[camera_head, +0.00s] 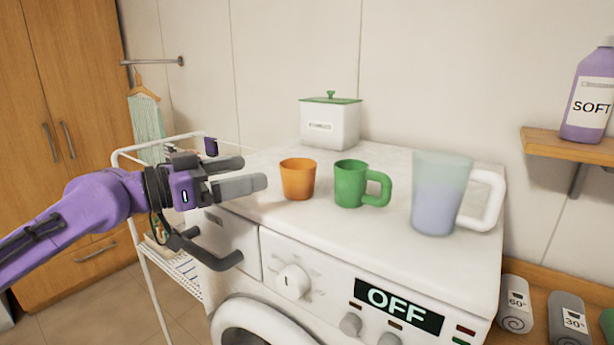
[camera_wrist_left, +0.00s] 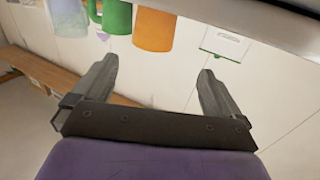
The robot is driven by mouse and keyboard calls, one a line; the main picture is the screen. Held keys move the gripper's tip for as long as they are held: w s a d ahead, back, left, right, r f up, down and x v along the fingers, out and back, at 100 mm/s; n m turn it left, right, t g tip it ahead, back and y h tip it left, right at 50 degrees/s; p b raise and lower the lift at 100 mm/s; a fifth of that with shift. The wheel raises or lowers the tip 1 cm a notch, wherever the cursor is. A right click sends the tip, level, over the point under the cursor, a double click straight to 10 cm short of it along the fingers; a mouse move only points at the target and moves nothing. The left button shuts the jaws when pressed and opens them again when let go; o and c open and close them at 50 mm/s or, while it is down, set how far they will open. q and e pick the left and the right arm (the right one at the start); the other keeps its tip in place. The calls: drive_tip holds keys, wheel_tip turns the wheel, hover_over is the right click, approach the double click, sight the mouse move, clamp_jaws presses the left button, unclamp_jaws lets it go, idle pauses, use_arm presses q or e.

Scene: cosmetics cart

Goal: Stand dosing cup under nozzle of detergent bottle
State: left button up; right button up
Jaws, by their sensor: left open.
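A small orange cup (camera_head: 298,180) without a handle stands upright on the washing machine top. A green mug (camera_head: 349,184) stands to its right, its handle to the right. I cannot tell which is the dosing cup. In the left wrist view the orange cup (camera_wrist_left: 155,30) shows beyond the open fingers. My right gripper is not in view.
A translucent jug (camera_head: 436,200) with a white handle stands right of the green mug. A white box with a green lid (camera_head: 330,125) stands at the back. The washing machine top (camera_head: 330,222) is clear in front of the cups. A white rack (camera_head: 150,150) stands at left.

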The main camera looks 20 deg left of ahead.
sight(282, 168)
use_arm(q)
drive_tip(key=d, duration=0.1)
drive_tip(key=d+p, duration=0.1)
drive_tip(key=w+d+r, duration=0.1)
drive_tip(key=shift+w+p, duration=0.1)
drive_tip(key=shift+p, duration=0.2)
drive_tip(key=shift+w+d, duration=0.2)
drive_tip(key=shift+d, duration=0.1)
drive_tip(key=p+x, duration=0.1)
drive_tip(key=x, duration=0.1)
drive_tip(key=f+p+x, duration=0.1)
drive_tip(key=x, duration=0.2)
drive_tip(key=shift+w+a+p, duration=0.2)
drive_tip(key=shift+p, duration=0.1)
drive_tip(key=shift+d, duration=0.4)
drive_tip(key=shift+w+a, duration=0.1)
drive_tip(key=shift+a, duration=0.1)
drive_tip(key=c, duration=1.2)
drive_tip(key=shift+r, duration=0.3)
drive_tip(key=s+a+r+p, duration=0.5)
drive_tip(key=s+r+p, duration=0.2)
drive_tip(key=s+r, duration=0.5)
drive_tip(key=shift+s+r, duration=0.15)
drive_tip(key=shift+s, duration=0.4)
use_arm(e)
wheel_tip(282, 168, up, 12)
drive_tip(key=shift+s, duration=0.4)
